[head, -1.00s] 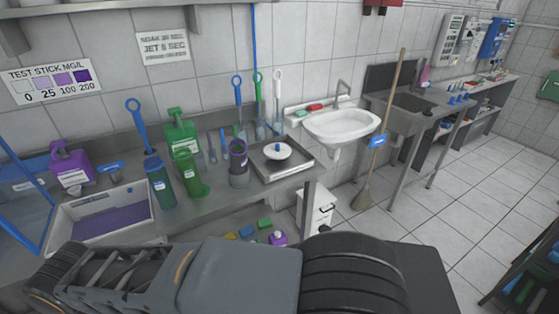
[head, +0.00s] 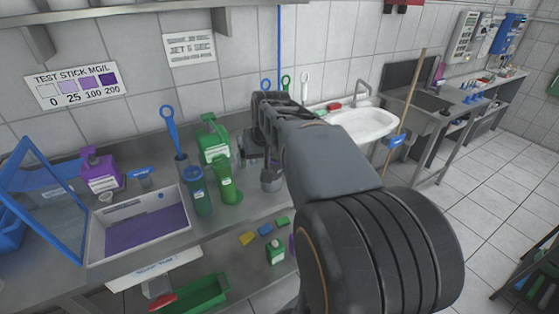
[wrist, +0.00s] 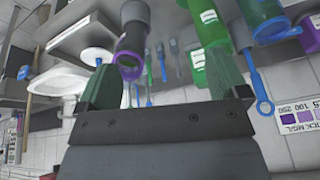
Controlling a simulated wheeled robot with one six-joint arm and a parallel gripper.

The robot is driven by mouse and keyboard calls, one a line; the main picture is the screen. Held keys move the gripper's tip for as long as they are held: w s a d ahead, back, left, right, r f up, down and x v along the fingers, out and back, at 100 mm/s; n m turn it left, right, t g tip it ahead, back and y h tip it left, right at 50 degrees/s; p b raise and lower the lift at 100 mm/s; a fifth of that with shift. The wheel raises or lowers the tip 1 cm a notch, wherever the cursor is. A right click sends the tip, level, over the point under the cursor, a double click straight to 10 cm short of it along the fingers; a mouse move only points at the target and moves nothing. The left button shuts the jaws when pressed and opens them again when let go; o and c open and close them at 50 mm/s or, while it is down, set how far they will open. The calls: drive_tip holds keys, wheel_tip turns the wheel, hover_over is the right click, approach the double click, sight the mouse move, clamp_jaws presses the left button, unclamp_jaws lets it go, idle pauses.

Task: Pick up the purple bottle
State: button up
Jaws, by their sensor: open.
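A purple bottle (head: 100,172) with a purple handled top and white label stands at the back left of the steel counter in the head view. Another small purple item (head: 292,243) shows partly behind my arm on the lower shelf. My gripper (wrist: 163,80) is open and empty, its two green fingers wide apart in the wrist view. A dark grey container with a purple rim (wrist: 130,55) shows beyond and between the fingers, apart from them. In the head view my gripper is over the counter, right of the green bottles and well right of the purple bottle.
A green jug (head: 214,140), a dark green bottle (head: 200,192) and a green bottle (head: 228,180) stand between my gripper and the purple bottle. A white tray (head: 178,239) with purple liquid sits in front. A sink (head: 365,124) is to the right.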

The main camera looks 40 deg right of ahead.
drive_tip(key=w+d+r+m+p, duration=0.1)
drive_tip(key=w+d+r+m, duration=0.15)
drive_tip(key=d, duration=0.55)
drive_tip(key=shift+n+h, duration=0.3)
drive_tip(key=shift+n, duration=0.05)
drive_tip(key=x, duration=0.6)
drive_tip(key=shift+w+d+r+p, duration=0.15)
drive_tip(key=shift+w+p, duration=0.05)
drive_tip(key=shift+p, duration=0.2)
drive_tip(key=p, duration=0.2)
hover_over(276, 175)
drive_tip(key=shift+f, duration=2.95)
drive_tip(key=shift+r, duration=0.1)
drive_tip(key=c, duration=1.3)
